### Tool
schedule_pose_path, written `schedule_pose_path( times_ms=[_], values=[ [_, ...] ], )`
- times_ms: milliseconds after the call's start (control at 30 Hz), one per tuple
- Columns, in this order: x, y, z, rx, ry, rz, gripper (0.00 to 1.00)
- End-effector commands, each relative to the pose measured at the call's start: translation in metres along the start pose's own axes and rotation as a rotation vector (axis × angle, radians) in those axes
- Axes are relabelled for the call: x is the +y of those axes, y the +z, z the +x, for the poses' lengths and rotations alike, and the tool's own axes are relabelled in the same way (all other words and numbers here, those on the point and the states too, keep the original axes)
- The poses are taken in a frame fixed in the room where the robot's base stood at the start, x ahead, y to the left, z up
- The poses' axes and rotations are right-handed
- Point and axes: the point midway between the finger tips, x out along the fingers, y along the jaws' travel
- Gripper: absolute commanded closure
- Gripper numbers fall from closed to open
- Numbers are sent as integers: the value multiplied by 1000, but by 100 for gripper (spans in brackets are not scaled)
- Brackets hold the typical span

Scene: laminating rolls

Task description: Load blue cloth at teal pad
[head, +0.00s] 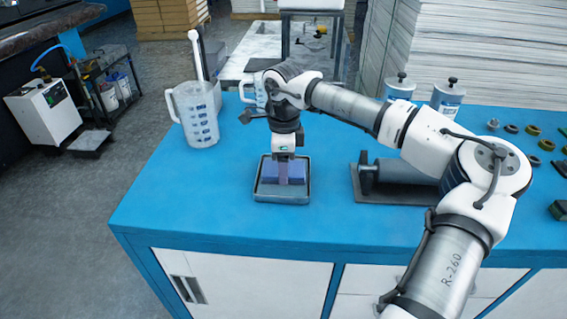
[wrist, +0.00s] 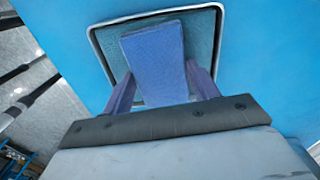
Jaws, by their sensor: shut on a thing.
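A blue cloth (wrist: 155,58), seen as a folded block, is between the two purple fingers of my gripper (wrist: 162,85) in the wrist view. My gripper (head: 285,178) is shut on it. The cloth (head: 270,172) also shows in the head view, inside the outline of a dark-rimmed square tray. The teal pad (wrist: 199,30) lines the tray and shows around the cloth in the wrist view. Whether the cloth touches the pad is unclear. The cloth's underside and the pad beneath it are hidden.
The tray rim (head: 282,201) surrounds the pad on the blue table (head: 190,210). A dark roller on a plate (head: 395,197) lies to the right. A measuring jug (head: 197,122) stands at the back left, and two canisters (head: 447,97) at the back right. The table left of the tray is clear.

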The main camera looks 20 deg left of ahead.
Motion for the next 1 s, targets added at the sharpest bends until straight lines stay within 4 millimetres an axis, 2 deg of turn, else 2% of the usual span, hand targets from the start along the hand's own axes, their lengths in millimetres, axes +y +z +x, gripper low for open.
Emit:
schedule_pose_path(
  times_ms=[467, 1000],
  values=[
    [1, 0, 1, 0, 3, -1, 59],
    [0, 0, -41, 1, 1, 0, 59]
  ],
)
